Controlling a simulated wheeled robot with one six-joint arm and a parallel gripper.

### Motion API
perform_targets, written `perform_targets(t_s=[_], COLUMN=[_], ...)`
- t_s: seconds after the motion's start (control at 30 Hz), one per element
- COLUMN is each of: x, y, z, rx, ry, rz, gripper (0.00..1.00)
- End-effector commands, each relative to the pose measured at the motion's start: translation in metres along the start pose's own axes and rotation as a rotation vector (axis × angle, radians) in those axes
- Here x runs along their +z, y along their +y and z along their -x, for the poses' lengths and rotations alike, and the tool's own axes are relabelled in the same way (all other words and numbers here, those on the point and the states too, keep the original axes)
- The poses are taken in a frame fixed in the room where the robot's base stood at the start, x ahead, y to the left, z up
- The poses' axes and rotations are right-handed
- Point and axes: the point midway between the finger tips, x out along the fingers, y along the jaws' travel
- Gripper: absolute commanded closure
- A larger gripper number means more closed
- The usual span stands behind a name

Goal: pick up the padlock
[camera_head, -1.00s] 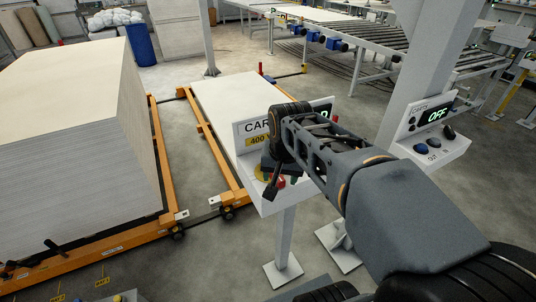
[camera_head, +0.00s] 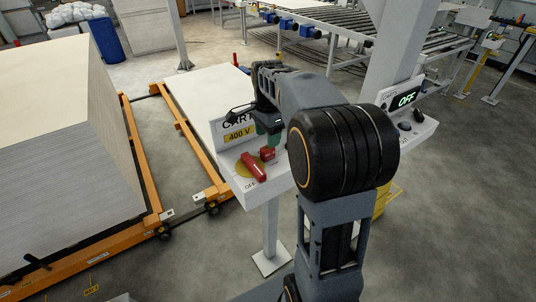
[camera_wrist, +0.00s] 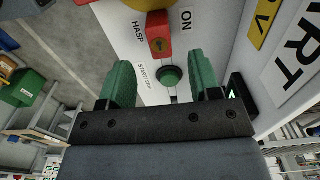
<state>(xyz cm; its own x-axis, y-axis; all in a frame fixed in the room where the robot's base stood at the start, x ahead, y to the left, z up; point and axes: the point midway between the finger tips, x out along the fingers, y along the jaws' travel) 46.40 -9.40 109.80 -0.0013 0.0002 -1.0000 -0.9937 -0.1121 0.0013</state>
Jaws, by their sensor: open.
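A small red block, which looks like the padlock (camera_head: 267,153), sits on the white control box beside the red switch handle (camera_head: 254,167). In the wrist view the padlock (camera_wrist: 159,37) has a small dark mark on its face and lies by the HASP label, beyond my fingertips. My gripper (camera_head: 270,138) is over the control box, pointing down, just behind the padlock in the head view. In the wrist view its green fingers (camera_wrist: 160,72) are apart with nothing held. A dark green button (camera_wrist: 172,76) shows between them. Any shackle cannot be made out.
The control box (camera_head: 240,190) stands on a post and has an upright CART 400 V sign (camera_head: 238,136). A second box (camera_head: 425,128) with an OFF display is to the right. Orange carts and a tall sheet stack (camera_head: 60,150) are at left.

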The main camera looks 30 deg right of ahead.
Motion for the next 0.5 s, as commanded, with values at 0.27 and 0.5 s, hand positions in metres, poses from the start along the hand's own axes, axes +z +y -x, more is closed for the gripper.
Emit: perform_targets(t_s=[0.27,0.5], x=[0.0,0.001], y=[0.0,0.001], z=[-0.017,-0.049], rx=[0.001,0.003], ry=[0.0,-0.001], rz=[0.001,0.001], gripper=[0.43,0.43])
